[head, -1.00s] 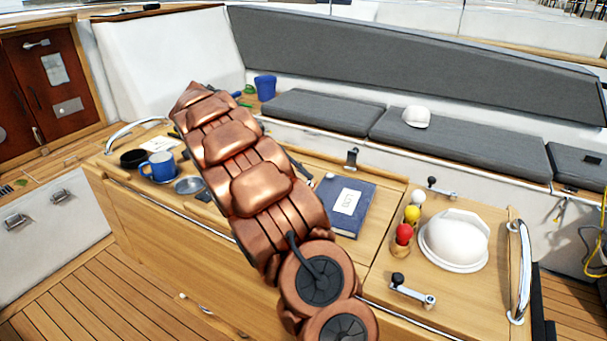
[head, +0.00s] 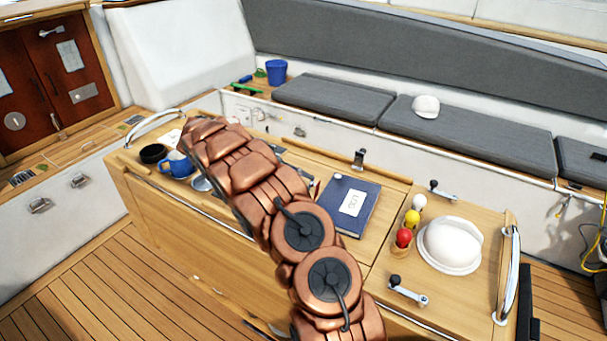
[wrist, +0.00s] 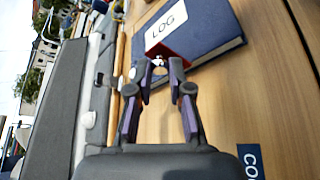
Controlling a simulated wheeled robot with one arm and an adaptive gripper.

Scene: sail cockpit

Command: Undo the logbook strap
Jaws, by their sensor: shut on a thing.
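The dark blue logbook (head: 368,215) with a white LOG label lies flat on the wooden table, right of my arm in the head view. In the wrist view the logbook (wrist: 208,45) lies just beyond my gripper (wrist: 159,66). A red strap piece (wrist: 176,48) shows at the book's near edge, with a small pale spot between my fingertips. My fingers are closed in on this piece; how much of it they hold is hard to tell. A small pale stud sits on the cover in the head view. My arm hides the gripper there.
A blue mug (head: 178,166) and a black bowl (head: 153,153) stand at the table's left. Red, yellow and white balls, a white helmet-like dome (head: 449,244) and winch handles (head: 408,291) lie right of the book. Bare wood lies beside the book.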

